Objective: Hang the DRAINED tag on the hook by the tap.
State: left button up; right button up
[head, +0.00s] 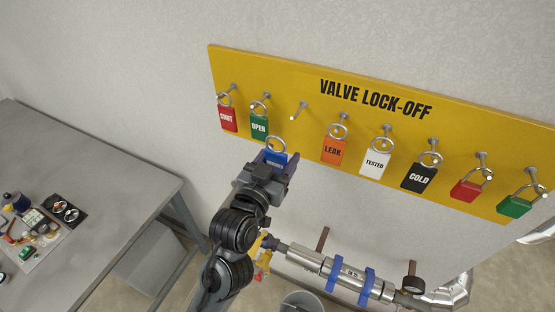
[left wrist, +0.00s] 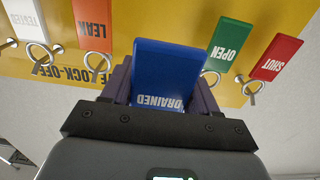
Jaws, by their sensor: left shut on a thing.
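My left gripper (head: 277,167) is shut on the blue DRAINED tag (left wrist: 168,75), whose lettering reads upside down in the left wrist view. In the head view the tag's metal ring (head: 276,145) sticks up above the jaws. The tag is in front of the yellow VALVE LOCK-OFF board's lower edge, below an empty peg (head: 299,110). A yellow part (head: 263,256), perhaps the tap, shows at the pipe's left end, partly behind my arm. I cannot make out a hook beside it. My right gripper is out of view.
A metal pipe (head: 310,258) and bucket (head: 303,300) are below. A grey table (head: 110,170) stands left.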

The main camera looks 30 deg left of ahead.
aim_at(302, 122)
pick_arm(q)
jog(key=shift+w+p, duration=0.3)
jog(key=shift+w, duration=2.55)
jog(key=shift+w, duration=0.75)
jog(key=shift+w, duration=1.8)
jog(key=shift+w, duration=0.1)
jog(key=shift+r, duration=0.1)
